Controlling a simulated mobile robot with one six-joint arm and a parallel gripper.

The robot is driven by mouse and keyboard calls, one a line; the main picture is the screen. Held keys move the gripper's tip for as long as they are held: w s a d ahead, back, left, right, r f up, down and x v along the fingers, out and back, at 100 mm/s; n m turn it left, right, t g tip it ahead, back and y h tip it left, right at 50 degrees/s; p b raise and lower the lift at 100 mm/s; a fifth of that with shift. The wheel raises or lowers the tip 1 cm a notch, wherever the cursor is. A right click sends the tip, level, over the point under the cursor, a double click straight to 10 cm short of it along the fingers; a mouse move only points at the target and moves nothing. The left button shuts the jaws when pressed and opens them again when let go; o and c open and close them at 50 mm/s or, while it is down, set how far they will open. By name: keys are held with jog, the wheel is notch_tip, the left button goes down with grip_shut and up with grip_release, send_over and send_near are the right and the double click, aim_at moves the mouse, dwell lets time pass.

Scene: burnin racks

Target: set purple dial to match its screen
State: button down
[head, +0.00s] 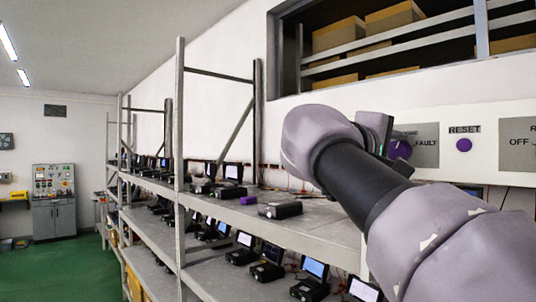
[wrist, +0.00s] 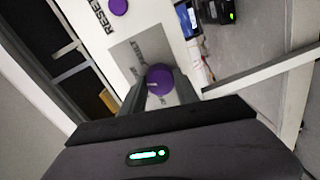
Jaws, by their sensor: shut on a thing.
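The purple dial (head: 400,150) sits on a grey plate (head: 427,146) on the white wall panel. "FAULT" is printed on the plate, and another label is partly hidden by my arm. In the wrist view the dial (wrist: 159,79) lies between the fingertips of my gripper (wrist: 161,92), which is shut on it. A pale pointer mark shows on the dial's face, but its exact setting is hard to read. In the head view my gripper (head: 387,140) reaches the dial from the left. I cannot tell which screen belongs to the dial.
A purple RESET button (head: 464,145) is right of the plate. A second grey plate (head: 518,144) marked OFF stands at the right edge. Metal shelves (head: 230,215) with several small screens and black units run along the wall. The green floor (head: 60,262) at left is clear.

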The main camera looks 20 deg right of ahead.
dwell(0.4)
jog(key=c, duration=0.9)
grip_release()
